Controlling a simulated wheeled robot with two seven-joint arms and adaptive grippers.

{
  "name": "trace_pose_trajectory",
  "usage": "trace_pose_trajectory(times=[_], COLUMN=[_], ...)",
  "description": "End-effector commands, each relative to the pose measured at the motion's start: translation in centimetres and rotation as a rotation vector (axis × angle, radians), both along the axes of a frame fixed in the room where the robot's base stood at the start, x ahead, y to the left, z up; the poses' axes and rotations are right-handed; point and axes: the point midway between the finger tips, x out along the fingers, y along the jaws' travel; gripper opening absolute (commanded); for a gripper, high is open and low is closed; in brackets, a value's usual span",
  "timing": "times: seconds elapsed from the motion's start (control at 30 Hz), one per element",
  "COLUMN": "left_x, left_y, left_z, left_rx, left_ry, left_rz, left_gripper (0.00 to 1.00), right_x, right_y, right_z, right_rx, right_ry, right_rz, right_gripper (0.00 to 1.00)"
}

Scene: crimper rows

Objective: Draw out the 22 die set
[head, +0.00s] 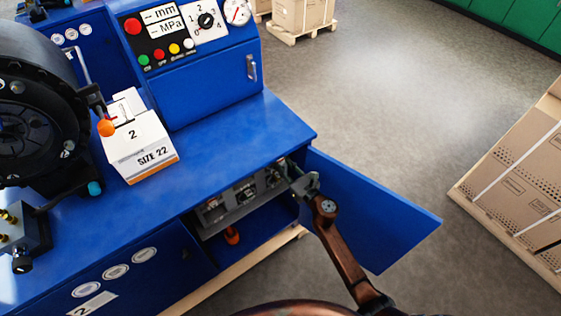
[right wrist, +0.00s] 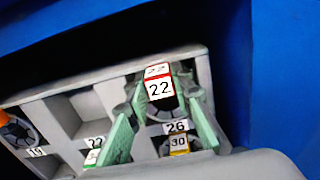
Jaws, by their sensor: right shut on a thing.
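In the right wrist view the 22 die set (right wrist: 160,88), with a red-edged label reading 22, sits at the top of the grey rack (right wrist: 120,82). My right gripper (right wrist: 158,118) has its green fingers on either side of it and is shut on it. In the head view my right gripper (head: 292,176) reaches into the open cabinet, at the right end of the rack (head: 215,217). The fingers partly hide the die set. My left gripper is not in view.
Other rack labels read 22 (right wrist: 95,142), 26 (right wrist: 177,127) and 30 (right wrist: 179,142). The open blue door (head: 375,210) stands right of my right arm. A white box marked SIZE 22 (head: 140,150) sits on the bench (head: 225,140). An orange object (head: 232,236) lies below the rack.

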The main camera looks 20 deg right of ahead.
Motion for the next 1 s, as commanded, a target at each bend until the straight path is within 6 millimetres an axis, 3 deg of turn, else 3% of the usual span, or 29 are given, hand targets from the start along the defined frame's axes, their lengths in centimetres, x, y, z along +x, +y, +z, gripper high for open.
trace_pose_trajectory(times=[0.43, 1.0], left_x=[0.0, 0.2], left_y=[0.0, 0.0], left_z=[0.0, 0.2], left_rx=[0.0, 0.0], left_ry=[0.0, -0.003], left_rz=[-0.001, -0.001], left_gripper=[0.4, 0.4], right_x=[0.0, -2.1], right_y=[0.1, -0.7], right_z=[0.6, 0.5], right_rx=[0.002, 0.001], right_ry=[-0.009, -0.007], right_rz=[0.002, 0.001], right_gripper=[0.0, 0.0])
